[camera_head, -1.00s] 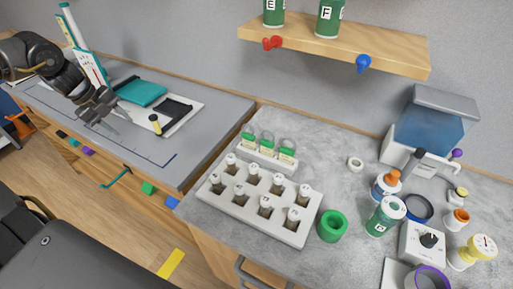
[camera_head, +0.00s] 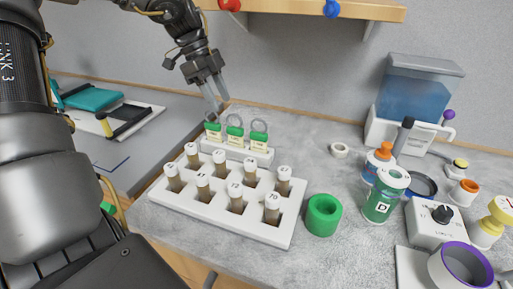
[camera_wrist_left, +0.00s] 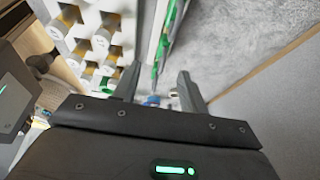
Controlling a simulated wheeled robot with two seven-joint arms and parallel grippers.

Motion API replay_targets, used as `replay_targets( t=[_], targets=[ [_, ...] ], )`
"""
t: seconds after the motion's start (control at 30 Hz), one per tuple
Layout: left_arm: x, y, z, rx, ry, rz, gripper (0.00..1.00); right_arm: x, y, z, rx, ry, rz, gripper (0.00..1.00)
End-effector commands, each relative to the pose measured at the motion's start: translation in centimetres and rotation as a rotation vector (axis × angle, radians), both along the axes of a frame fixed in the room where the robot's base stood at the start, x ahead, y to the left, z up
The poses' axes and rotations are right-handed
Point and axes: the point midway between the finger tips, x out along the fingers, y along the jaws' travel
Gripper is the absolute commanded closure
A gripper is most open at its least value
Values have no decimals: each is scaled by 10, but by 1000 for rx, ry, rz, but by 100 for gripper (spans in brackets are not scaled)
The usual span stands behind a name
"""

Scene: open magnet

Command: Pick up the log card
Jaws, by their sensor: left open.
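Three small pale cards with green tops and ring loops stand side by side in a white holder (camera_head: 238,150): a left card (camera_head: 213,133), a middle card (camera_head: 235,138) and a right card (camera_head: 258,137). Their print is too small to read, so I cannot tell which is the log card. My left gripper (camera_head: 219,102) is open and empty, pointing down just above and behind the left card. In the left wrist view its fingers (camera_wrist_left: 160,72) are spread, with green edges of cards (camera_wrist_left: 160,55) beyond them. My right gripper is not in view.
A white rack (camera_head: 270,232) with several capped vials stands in front of the card holder. A green ring (camera_head: 323,215), a green jar (camera_head: 384,195) and a dial box (camera_head: 436,219) are to the right. A wooden shelf (camera_head: 300,8) hangs above.

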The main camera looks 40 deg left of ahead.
Motion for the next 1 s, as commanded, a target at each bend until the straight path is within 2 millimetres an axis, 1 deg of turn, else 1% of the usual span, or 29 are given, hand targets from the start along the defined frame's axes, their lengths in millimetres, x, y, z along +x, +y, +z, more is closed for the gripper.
replay_targets(
  t=[0.13,0.33,0.47,0.7,0.77,0.9,1.0],
  targets=[
    [1,-3,-3,-1,4,0,57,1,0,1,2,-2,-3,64],
    [6,-15,-32,-2,6,-5,57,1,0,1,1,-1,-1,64],
    [8,-21,-46,-1,5,-4,57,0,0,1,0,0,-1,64],
    [9,-23,-53,0,2,-3,57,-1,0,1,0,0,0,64],
    [10,-24,-58,-1,5,-4,57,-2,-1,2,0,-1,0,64],
    [14,-30,-77,-1,6,-4,57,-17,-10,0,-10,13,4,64],
    [16,-35,-91,-1,6,-5,57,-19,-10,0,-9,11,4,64]
  ],
)
